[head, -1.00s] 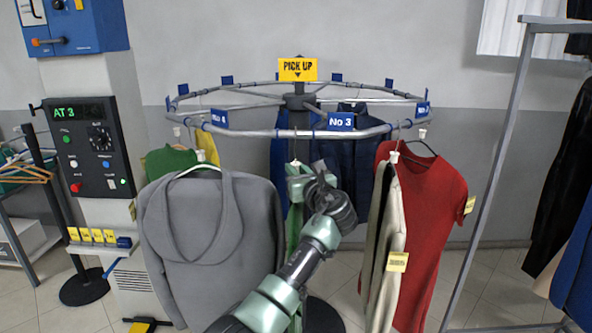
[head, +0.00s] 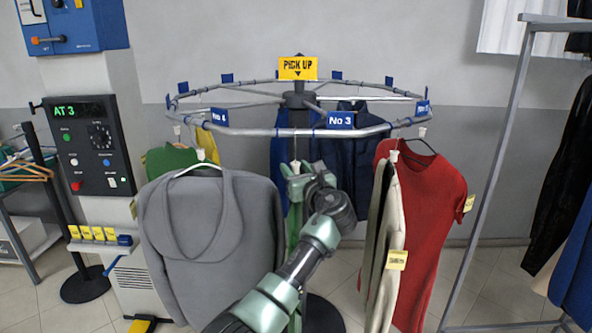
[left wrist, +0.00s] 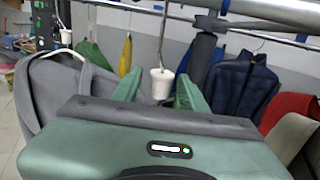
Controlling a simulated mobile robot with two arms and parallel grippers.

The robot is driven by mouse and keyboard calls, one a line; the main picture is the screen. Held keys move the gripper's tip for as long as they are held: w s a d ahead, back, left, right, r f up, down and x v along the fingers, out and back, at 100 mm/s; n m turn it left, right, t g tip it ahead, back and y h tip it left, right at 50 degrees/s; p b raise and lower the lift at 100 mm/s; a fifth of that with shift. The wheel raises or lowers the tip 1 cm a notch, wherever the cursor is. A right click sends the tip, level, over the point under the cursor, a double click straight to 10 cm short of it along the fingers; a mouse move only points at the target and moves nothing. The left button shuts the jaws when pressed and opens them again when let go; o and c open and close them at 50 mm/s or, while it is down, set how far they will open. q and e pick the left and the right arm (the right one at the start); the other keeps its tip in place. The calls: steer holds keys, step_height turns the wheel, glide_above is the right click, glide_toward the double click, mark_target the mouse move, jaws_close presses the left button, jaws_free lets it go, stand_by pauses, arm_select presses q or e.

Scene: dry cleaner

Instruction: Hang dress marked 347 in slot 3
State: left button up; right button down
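My left gripper (head: 295,172) is at the front of the round rail (head: 265,132), just below and left of the blue "No 3" sign (head: 340,120). In the left wrist view its two green fingers (left wrist: 160,92) stand apart. A white hanger neck (left wrist: 162,82) is between them, its thin hook rising to the rail. A narrow green garment (head: 294,228) shows below and behind the gripper, mostly hidden by my arm. Whether it is dress 347 cannot be read. My right gripper is not in view.
A grey garment (head: 208,240) hangs close on the left. Beige (head: 393,240) and red (head: 425,220) garments hang on the right; blue ones (head: 350,160) hang behind. The control box (head: 88,145) reads "AT 3". A metal rack (head: 485,180) stands at right.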

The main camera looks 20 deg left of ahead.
arm_select(q)
steer(key=shift+f, duration=0.15)
steer(key=shift+s+d, duration=0.3)
steer(key=b+v, duration=0.3)
steer(key=v, duration=0.4)
